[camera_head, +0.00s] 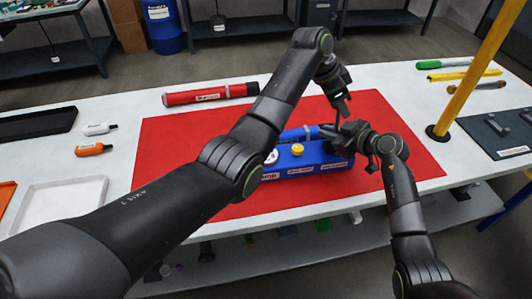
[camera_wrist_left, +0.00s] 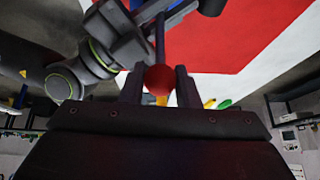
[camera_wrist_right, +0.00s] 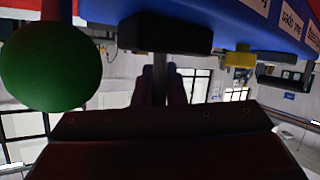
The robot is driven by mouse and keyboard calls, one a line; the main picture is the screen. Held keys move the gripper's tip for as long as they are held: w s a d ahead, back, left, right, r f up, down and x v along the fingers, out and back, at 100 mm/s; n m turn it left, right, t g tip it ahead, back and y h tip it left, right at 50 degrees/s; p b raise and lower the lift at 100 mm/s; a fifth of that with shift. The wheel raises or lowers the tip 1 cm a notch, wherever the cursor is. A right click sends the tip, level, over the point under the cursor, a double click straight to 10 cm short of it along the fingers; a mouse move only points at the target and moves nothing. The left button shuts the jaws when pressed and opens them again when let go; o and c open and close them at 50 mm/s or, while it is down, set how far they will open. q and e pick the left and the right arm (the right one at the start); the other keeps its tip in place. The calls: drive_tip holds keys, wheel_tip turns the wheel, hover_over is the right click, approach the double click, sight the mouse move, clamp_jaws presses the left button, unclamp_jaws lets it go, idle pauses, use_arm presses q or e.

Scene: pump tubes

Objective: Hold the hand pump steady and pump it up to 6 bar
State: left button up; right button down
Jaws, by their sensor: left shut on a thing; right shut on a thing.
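The blue hand pump (camera_head: 310,166) lies on the red mat (camera_head: 400,150), with a yellow knob (camera_head: 298,149) on top. A white round face (camera_head: 271,157) shows beside my left arm; its reading is too small to tell. My left gripper (camera_head: 341,98) is above the pump's right end, shut on the lever's red ball (camera_wrist_left: 159,79). The dark lever rod (camera_wrist_left: 160,40) runs from the ball toward the pump. My right gripper (camera_head: 338,138) is at the pump's right end, shut on a grey stem (camera_wrist_right: 160,72) below a black block (camera_wrist_right: 165,33). My arms hide parts of the pump.
A red cylinder (camera_head: 210,95) lies behind the mat. A yellow post (camera_head: 470,75) stands at the right. Two small bottles, orange (camera_head: 94,149) and white (camera_head: 99,129), lie at left near trays. A green ball (camera_wrist_right: 50,65) is close to my right gripper.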

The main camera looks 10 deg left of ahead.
use_arm(q)
drive_tip(key=shift+s+d+r, duration=0.15)
drive_tip(key=shift+s+d, duration=0.05)
drive_tip(key=shift+d, duration=0.25)
use_arm(e)
drive_tip(key=shift+a+r, duration=0.25)
drive_tip(key=shift+a, duration=0.1)
use_arm(q)
drive_tip(key=shift+d, duration=0.15)
drive_tip(key=shift+w+d+y, duration=0.2)
drive_tip(key=shift+d+y, duration=0.4)
drive_tip(key=shift+d, duration=0.05)
clamp_jaws()
drive_tip(key=shift+w+a, duration=0.1)
drive_tip(key=shift+a, duration=0.05)
use_arm(e)
drive_tip(key=shift+d+f, duration=0.1)
use_arm(q)
drive_tip(key=shift+w+d+f, duration=0.1)
drive_tip(key=shift+w+d, duration=0.1)
drive_tip(key=shift+d, duration=0.25)
drive_tip(key=shift+w+d+f, duration=0.1)
drive_tip(key=shift+w+d, duration=0.05)
drive_tip(key=shift+d, duration=0.25)
use_arm(e)
drive_tip(key=shift+d+f, duration=0.1)
drive_tip(key=shift+f, duration=0.05)
